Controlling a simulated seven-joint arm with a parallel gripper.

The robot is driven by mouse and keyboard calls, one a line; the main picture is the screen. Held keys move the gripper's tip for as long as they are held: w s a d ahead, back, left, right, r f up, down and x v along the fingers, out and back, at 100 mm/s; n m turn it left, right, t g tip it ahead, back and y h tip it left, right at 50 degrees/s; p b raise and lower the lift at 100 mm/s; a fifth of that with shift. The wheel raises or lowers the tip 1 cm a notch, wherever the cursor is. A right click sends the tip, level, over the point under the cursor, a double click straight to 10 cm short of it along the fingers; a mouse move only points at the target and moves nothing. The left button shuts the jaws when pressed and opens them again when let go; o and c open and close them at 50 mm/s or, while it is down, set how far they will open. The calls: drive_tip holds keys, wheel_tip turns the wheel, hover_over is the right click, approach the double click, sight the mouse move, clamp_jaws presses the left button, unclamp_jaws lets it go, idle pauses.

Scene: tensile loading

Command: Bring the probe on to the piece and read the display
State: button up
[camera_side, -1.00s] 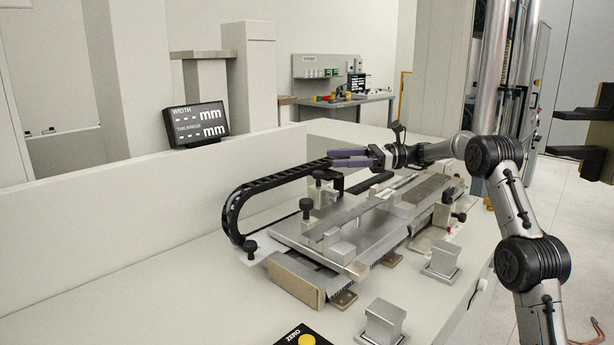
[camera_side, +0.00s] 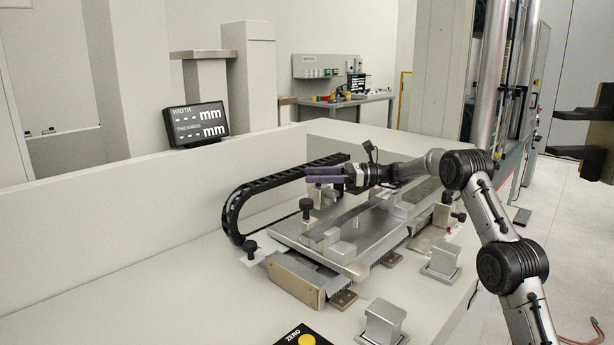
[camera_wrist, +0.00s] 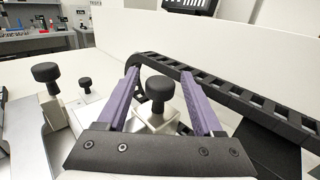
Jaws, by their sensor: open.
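The display (camera_side: 200,124) at the back left shows dashes for width and thickness in mm. A flat metal strip, apparently the piece (camera_side: 345,212), lies along the steel fixture (camera_side: 375,240). My gripper (camera_side: 308,175) is open, its purple fingers over the fixture's far side. In the wrist view, a black knob (camera_wrist: 160,88) on a pale metal block (camera_wrist: 155,122) stands between the spread fingers (camera_wrist: 160,78), with gaps on both sides. I cannot tell for certain whether this knob belongs to the probe. In the side view the fingers hide it.
A black cable chain (camera_side: 235,205) curves beside the fixture's far left. Other black knobs stand at the fixture's left (camera_side: 306,206) and front left (camera_side: 249,247). Metal blocks (camera_side: 383,322) and a yellow ZERO button (camera_side: 307,340) are in front. A low wall (camera_side: 120,205) stands behind.

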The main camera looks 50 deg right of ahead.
drive_tip(key=shift+x, duration=1.25)
clamp_jaws()
drive_tip(key=s, duration=0.7)
drive_tip(key=shift+s, duration=0.15)
unclamp_jaws()
drive_tip(key=shift+d, duration=0.1)
